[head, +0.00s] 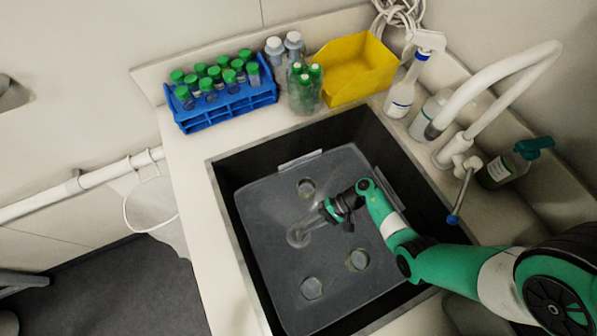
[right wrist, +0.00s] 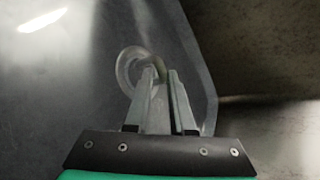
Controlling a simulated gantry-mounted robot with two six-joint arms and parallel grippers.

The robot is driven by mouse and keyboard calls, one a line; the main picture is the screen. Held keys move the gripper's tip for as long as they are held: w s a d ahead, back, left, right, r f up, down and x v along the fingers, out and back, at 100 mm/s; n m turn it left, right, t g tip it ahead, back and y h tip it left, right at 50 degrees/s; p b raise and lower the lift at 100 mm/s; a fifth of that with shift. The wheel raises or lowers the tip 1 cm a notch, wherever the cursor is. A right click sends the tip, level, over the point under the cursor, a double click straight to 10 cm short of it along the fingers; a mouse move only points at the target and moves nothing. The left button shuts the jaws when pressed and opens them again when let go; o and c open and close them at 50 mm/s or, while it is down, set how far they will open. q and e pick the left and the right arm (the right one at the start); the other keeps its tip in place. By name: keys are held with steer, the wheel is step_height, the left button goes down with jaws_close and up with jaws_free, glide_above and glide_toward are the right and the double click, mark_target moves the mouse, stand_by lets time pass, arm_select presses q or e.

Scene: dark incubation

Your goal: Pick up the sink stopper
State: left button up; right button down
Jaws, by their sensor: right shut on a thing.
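The sink stopper appears as a pale, see-through round piece (head: 296,238) over the dark grey panel in the sink. In the right wrist view it is a translucent ring (right wrist: 124,72) at and partly behind my fingertips. My right gripper (head: 307,228) reaches in from the right, fingers pointing down and left. In the right wrist view its fingers (right wrist: 161,72) are nearly together, closed on a small part of the stopper at their tips. The fingers hide part of the stopper. I cannot tell whether it touches the panel. My left gripper is not in view.
The dark sink (head: 228,200) holds the grey panel (head: 270,265) with several round fittings. A blue rack (head: 228,108) of green-capped tubes, bottles and a yellow bin (head: 352,70) stand behind it. A white faucet (head: 500,75) and spray bottle (head: 402,92) stand at right.

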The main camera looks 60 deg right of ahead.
steer(key=shift+r, duration=0.1)
step_height(320, 180, up, 10)
steer(key=p, duration=0.2)
stand_by(0.5)
